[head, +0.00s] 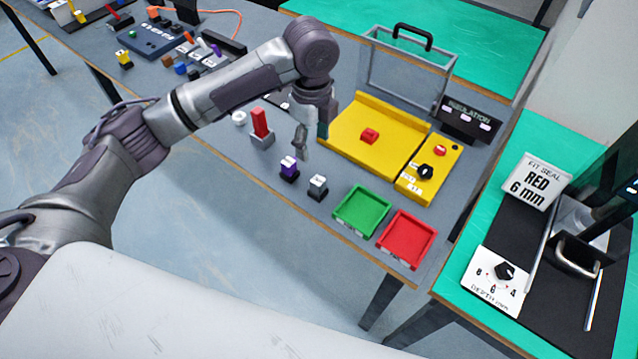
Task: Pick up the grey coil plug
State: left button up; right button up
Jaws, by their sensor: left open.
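The grey coil plug (318,183) stands upright in a small dark holder on the grey table, left of the green tray. A purple plug (289,166) stands in a similar dark holder just to its left. My left gripper (304,150) is open, points down and is above and behind the two plugs, apart from the grey one. Its fingers show small and partly from the side. My right gripper is not in view.
A green tray (338,214) and a red tray (382,246) lie to the right. A yellow fixture (350,140) and a yellow switch box (408,187) stand behind. A grey block with a red piece (261,139) stands left of my gripper.

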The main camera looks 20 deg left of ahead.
pick_arm(q)
send_over(318, 180)
jog(key=a, duration=0.1)
jog(key=f, duration=0.7)
jog(key=shift+w+f+p, duration=0.15)
jog(key=shift+w+p, duration=0.05)
jog(key=shift+p, duration=0.1)
jog(key=shift+s+d+f, duration=0.1)
jog(key=shift+f, duration=0.4)
jog(key=f, duration=0.1)
jog(key=f+p, duration=0.1)
jog(key=f, duration=0.1)
jog(key=shift+s+d+f, duration=0.1)
jog(key=shift+d+f, duration=0.2)
jog(key=shift+d, duration=0.1)
jog(key=shift+f, duration=0.5)
jog(key=shift+c, duration=1.1)
grip_shut()
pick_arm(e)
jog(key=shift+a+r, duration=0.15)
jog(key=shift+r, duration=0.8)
